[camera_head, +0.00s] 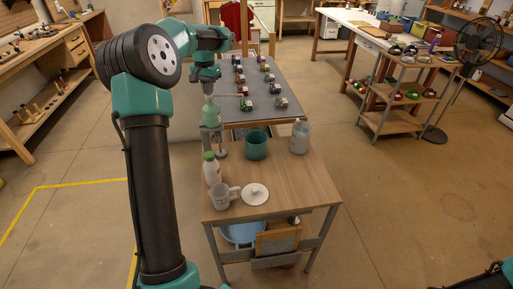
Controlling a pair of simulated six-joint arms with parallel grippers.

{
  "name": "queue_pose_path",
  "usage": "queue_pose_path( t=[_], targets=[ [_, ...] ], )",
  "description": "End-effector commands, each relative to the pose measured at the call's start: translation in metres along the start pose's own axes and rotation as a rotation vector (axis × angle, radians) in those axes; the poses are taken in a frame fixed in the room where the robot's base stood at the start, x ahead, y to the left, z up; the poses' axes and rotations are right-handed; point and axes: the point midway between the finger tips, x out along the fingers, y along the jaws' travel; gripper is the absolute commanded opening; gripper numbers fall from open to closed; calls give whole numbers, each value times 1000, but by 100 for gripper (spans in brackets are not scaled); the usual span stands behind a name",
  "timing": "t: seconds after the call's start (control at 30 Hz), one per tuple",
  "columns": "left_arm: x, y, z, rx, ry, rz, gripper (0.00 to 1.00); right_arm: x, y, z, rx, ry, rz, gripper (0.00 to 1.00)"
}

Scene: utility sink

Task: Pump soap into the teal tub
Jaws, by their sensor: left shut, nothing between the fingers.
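The teal tub (257,146) stands open and upright at the back of the wooden tabletop. A pale green bottle (211,114), which looks like the soap dispenser, is left of the tub and further up in the picture. My left gripper (208,95) points down right above this bottle, with its fingers shut and empty. It hides the bottle's top, so I cannot tell whether it touches the pump. My right gripper is out of the picture.
On the wooden tabletop (285,180) are a green-capped white bottle (211,172), a mug (221,197), a white lid (255,195) and a grey canister (300,138). Behind is a grey table (262,80) with several small objects. The tabletop's right front is clear.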

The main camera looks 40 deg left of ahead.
Motion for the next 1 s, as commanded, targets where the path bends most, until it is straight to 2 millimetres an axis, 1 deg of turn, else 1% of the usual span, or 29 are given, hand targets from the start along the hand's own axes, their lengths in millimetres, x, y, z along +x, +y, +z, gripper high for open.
queue_pose_path(
  t=[0.17,0.8,1.0],
  targets=[
    [-3,0,0,0,-2,1,0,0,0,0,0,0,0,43],
    [-34,0,0,0,-1,1,0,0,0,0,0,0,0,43],
    [-36,0,0,0,-1,1,0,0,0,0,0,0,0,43]
  ],
)
